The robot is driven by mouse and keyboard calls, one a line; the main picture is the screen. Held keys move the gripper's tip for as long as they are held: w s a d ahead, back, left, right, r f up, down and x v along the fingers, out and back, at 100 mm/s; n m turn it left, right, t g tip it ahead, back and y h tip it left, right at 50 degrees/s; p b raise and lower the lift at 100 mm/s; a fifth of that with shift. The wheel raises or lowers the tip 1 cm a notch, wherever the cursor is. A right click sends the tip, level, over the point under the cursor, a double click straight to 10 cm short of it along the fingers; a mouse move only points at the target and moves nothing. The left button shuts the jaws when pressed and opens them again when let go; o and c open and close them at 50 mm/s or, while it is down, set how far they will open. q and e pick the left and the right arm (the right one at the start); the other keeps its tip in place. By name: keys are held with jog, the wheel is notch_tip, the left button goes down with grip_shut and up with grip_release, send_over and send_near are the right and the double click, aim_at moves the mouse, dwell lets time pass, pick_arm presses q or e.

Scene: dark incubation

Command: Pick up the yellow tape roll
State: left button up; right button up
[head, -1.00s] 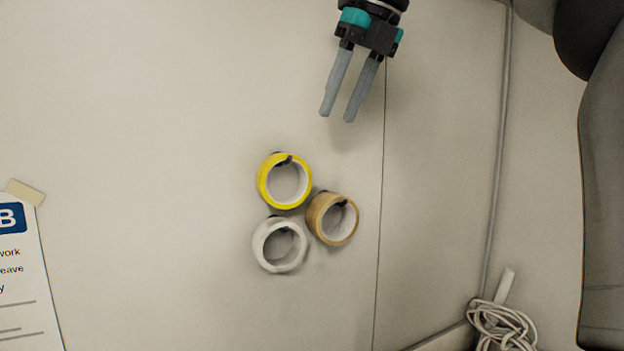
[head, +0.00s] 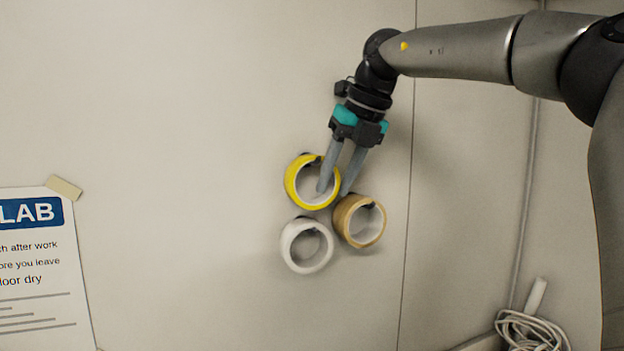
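The yellow tape roll (head: 292,190) hangs on a dark peg on the pale wall, its open side facing me. It is the upper roll of a group of three. My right gripper (head: 334,189) reaches down to it from the upper right. One grey finger lies in front of or inside the roll's opening. The other is just outside its right rim, so the right side of the ring is between them. The fingers are apart, and I cannot see contact with the rim. My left gripper is not in view.
A tan tape roll (head: 344,224) hangs close below the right fingertips. A white tape roll (head: 290,247) hangs below the yellow one. A lab notice (head: 40,270) is at left. A coiled cable (head: 532,331) is at lower right. The wall left of the rolls is clear.

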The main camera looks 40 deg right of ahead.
jog(key=shift+w+f, duration=0.15)
jog(key=shift+f, duration=0.3)
grip_shut()
